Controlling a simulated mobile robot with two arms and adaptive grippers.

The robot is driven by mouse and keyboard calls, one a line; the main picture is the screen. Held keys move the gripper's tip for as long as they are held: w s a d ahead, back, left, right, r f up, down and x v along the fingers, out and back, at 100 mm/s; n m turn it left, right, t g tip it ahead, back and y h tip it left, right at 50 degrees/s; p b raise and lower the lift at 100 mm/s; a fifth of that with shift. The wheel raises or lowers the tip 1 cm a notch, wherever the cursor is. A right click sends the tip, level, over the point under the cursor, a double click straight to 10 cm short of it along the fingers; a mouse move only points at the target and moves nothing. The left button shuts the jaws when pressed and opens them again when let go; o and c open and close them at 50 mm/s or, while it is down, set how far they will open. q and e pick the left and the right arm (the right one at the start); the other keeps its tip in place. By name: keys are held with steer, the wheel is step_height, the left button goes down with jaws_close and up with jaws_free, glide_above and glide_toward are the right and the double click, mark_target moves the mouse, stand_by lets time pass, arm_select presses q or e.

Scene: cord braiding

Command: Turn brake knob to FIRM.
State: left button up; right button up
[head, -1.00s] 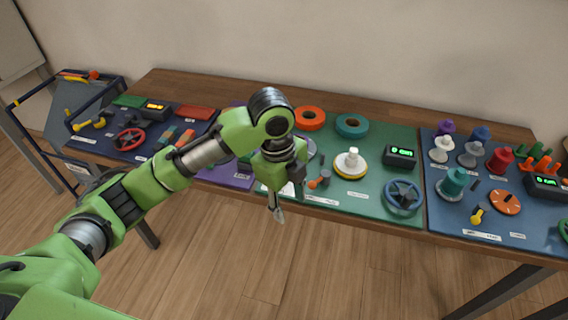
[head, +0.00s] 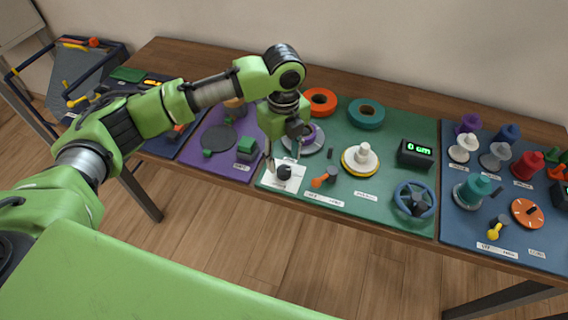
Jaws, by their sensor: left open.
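A small black knob (head: 284,172) sits on a white square plate at the left front corner of the green panel (head: 385,205). My left gripper (head: 284,157) points down just above and behind this knob, its fingers apart and empty. I cannot tell whether a finger touches the knob. An orange dial (head: 527,212) with a dark pointer is on the blue panel at the right, far from my gripper. The labels are too small to read, so which one is the brake knob, and its setting, is unclear. My right gripper is out of view.
Close to my left gripper are an orange-handled lever (head: 324,178), a green block (head: 246,148) and a silver disc with a purple centre (head: 306,137). A white spool (head: 361,158), blue handwheel (head: 414,199) and display (head: 415,153) stand further right. Floor is clear in front.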

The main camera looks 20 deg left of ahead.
mark_target(284, 170)
arm_select(q)
step_height(284, 170, down, 4)
steer(key=shift+s+r, duration=0.1)
steer(key=shift+r, duration=0.1)
steer(key=shift+f, duration=0.4)
steer(key=shift+c, duration=0.2)
steer(key=c, duration=1)
steer(key=shift+c, duration=0.2)
steer(key=shift+r+n+p, duration=0.2)
steer(key=shift+n+p, duration=0.1)
steer(key=shift+p, duration=0.55)
steer(key=n+p, duration=0.8)
steer(key=p, duration=0.2)
steer(key=shift+s+d+p, duration=0.1)
steer(key=shift+p, duration=0.2)
steer(key=n+p, duration=0.2)
steer(key=n, duration=0.1)
steer(key=shift+p, duration=0.3)
steer(key=shift+f+n+p, duration=0.15)
steer(key=shift+n+p, duration=0.5)
steer(key=shift+n, duration=0.35)
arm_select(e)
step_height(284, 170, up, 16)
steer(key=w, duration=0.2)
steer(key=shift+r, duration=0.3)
